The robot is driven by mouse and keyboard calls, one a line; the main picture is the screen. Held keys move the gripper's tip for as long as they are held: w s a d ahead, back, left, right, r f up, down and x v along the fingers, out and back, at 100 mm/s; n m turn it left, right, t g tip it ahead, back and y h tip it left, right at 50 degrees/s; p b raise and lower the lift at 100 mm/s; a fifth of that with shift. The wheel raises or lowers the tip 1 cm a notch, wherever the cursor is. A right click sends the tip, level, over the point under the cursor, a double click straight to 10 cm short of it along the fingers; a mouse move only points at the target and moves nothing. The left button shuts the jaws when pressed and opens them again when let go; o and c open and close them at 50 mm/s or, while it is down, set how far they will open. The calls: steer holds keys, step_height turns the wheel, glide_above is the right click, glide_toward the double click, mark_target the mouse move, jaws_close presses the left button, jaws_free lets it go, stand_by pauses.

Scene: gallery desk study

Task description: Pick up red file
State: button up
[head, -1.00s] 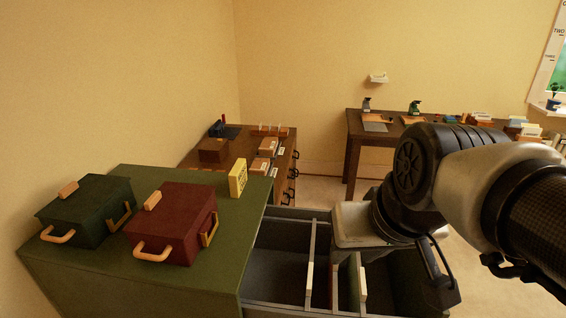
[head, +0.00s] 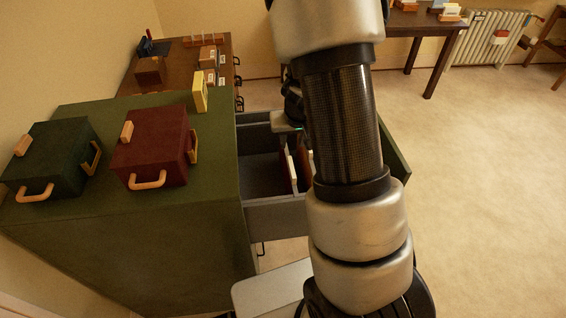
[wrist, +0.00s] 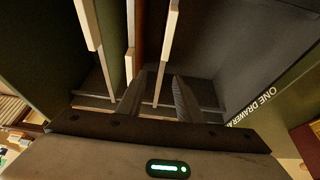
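A reddish-brown file (wrist: 152,32) stands upright in the open drawer, its broad side visible beside a pale edge strip in the wrist view. It also shows as a narrow dark red panel in the head view (head: 304,160), partly hidden by my arm. My gripper (wrist: 158,98) is over the drawer with its two dark fingers apart. The pale strip on the right side of the red file runs down between the fingers; I cannot tell whether either finger touches it. In the head view, my arm hides the fingers.
The drawer (head: 275,216) stands out from a green cabinet (head: 190,235). A dark green box (head: 50,158), a maroon box (head: 150,150) and a yellow block (head: 200,92) sit on top. A green panel (wrist: 110,35) stands left of the file. Open floor (head: 480,190) lies to the right.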

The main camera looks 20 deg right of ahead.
mark_target(287, 159)
steer(key=b+x, duration=0.1)
steer(key=x, duration=0.8)
steer(key=shift+f, duration=0.2)
steer(key=x, duration=0.1)
steer(key=b+x, duration=0.1)
steer(key=x, duration=0.1)
steer(key=b+x, duration=0.1)
steer(key=x, duration=0.1)
steer(key=shift+w+a+f, duration=0.1)
steer(key=shift+a+f, duration=0.05)
steer(key=shift+a, duration=0.2)
jaws_close()
stand_by(0.6)
